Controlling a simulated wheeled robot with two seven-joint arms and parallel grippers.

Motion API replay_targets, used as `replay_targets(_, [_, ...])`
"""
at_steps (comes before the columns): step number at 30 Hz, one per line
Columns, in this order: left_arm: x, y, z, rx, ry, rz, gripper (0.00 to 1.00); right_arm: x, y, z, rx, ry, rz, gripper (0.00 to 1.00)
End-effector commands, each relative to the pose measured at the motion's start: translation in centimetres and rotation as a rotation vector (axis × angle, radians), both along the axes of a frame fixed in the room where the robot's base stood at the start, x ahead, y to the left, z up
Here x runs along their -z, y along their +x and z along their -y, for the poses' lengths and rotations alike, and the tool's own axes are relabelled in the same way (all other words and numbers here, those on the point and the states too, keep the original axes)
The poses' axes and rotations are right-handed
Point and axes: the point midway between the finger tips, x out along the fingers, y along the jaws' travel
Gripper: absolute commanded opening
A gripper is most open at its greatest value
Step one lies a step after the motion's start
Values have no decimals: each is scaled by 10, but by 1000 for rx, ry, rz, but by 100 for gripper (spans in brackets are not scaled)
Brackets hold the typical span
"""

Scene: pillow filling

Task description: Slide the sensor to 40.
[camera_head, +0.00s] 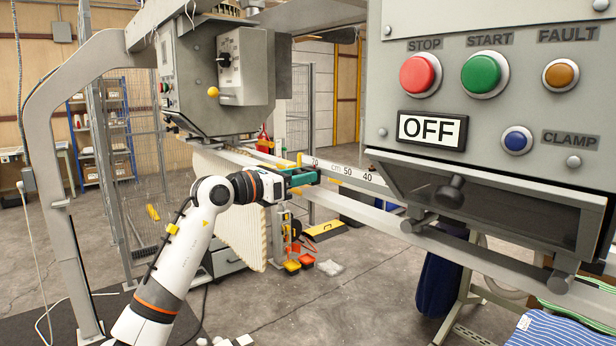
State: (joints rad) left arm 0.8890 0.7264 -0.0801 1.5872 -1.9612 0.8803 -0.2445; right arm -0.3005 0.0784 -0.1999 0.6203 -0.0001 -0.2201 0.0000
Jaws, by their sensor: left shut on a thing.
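The measuring rail (342,171) runs across the middle of the view, with a white scale marked in cm. I read 50, and 40 to its right; the number further left is unclear. My left gripper (307,175) is at the rail, left of the 50 and 40 marks. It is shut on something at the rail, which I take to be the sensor. The teal fingers hide most of it, so its shape and exact reading cannot be told. A small yellow part shows beside the fingers at the scale's left end. My right gripper is out of view.
A grey control panel (500,120) with STOP, START, FAULT and CLAMP fills the upper right, its display reading OFF (431,130).

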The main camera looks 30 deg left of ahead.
Motion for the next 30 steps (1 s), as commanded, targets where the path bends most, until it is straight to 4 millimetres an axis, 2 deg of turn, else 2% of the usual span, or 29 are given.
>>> replay_targets(30, [1,-23,58,4,2,-1,20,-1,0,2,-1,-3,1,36])
